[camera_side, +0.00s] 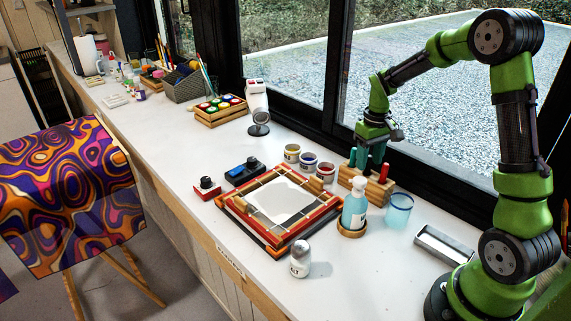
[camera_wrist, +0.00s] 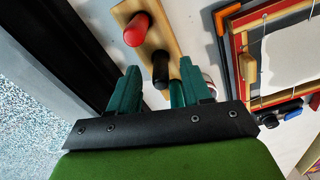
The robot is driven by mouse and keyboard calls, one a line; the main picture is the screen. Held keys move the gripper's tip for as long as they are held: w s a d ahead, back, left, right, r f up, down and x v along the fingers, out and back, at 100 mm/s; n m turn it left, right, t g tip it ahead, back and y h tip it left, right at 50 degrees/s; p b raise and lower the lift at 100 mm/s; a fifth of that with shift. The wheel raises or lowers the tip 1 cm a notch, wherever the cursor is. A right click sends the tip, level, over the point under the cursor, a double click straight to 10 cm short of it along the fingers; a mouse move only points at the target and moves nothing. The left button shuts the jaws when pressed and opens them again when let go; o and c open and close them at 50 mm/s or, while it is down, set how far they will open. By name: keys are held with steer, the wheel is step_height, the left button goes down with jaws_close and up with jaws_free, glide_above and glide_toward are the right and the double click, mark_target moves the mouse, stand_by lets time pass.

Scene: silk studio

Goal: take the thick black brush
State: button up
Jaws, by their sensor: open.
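The thick black brush (camera_wrist: 160,68) stands with its dark, rounded handle end up in a wooden holder (camera_wrist: 169,22), as the wrist view shows. My gripper (camera_wrist: 159,76) is open, with its teal fingers on either side of the black handle in that view. Whether the fingertips reach down around it, I cannot tell. A red-handled brush (camera_wrist: 136,30) stands beside it in the same holder. In the side view my gripper (camera_side: 366,158) is above the holder (camera_side: 371,190), fingers pointing down; the black brush is not clearly visible there.
A pump bottle (camera_side: 355,208) and a blue-rimmed glass (camera_side: 399,211) stand close in front of the holder. Paint pots (camera_side: 309,160) and the framed screen (camera_side: 247,226) lie to its left. The black window frame (camera_side: 430,160) runs behind.

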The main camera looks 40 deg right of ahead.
steer(key=shift+f, duration=0.85)
steer(key=shift+c, duration=0.4)
jaws_close()
steer(key=shift+r, duration=5.1)
